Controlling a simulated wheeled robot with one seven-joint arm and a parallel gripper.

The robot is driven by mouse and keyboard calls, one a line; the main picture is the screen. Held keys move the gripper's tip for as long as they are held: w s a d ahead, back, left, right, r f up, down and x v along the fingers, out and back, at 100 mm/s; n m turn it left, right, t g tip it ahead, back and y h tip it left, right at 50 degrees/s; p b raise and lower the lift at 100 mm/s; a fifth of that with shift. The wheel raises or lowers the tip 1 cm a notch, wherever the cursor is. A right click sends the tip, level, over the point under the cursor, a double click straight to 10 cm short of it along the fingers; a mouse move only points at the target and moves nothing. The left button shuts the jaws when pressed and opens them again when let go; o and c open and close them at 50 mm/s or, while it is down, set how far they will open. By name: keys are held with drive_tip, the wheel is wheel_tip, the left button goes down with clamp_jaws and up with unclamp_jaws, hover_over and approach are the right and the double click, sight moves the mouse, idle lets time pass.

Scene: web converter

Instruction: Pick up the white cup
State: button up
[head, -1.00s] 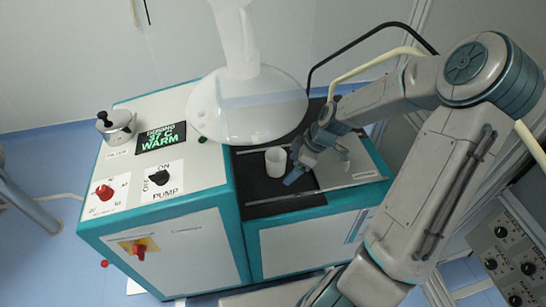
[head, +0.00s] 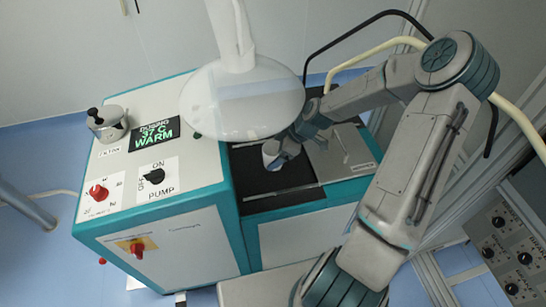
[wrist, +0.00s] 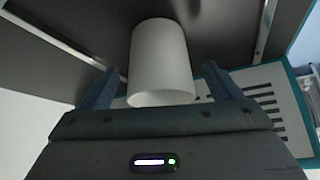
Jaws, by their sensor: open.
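The white cup (head: 271,150) stands on the black surface (head: 262,181) of the teal-edged machine, below the clear dome. In the head view my gripper (head: 277,161) is at the cup and partly hides it. In the wrist view the cup (wrist: 160,60) is upright in the picture, between and slightly beyond my two dark blue fingers (wrist: 155,88). The fingers are spread, with a visible gap on each side of the cup. I cannot tell how far the fingertips reach along the cup.
A clear dome (head: 242,98) on a white column hangs close above the cup and my gripper. A metal plate (head: 338,153) lies right of the black surface. The control panel with a pump knob (head: 155,175) and a metal pot (head: 108,123) stands left.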

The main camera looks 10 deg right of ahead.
drive_tip(key=shift+x, duration=1.05)
drive_tip(key=c, duration=1.1)
drive_tip(key=shift+o, duration=0.2)
drive_tip(key=shift+d, duration=0.1)
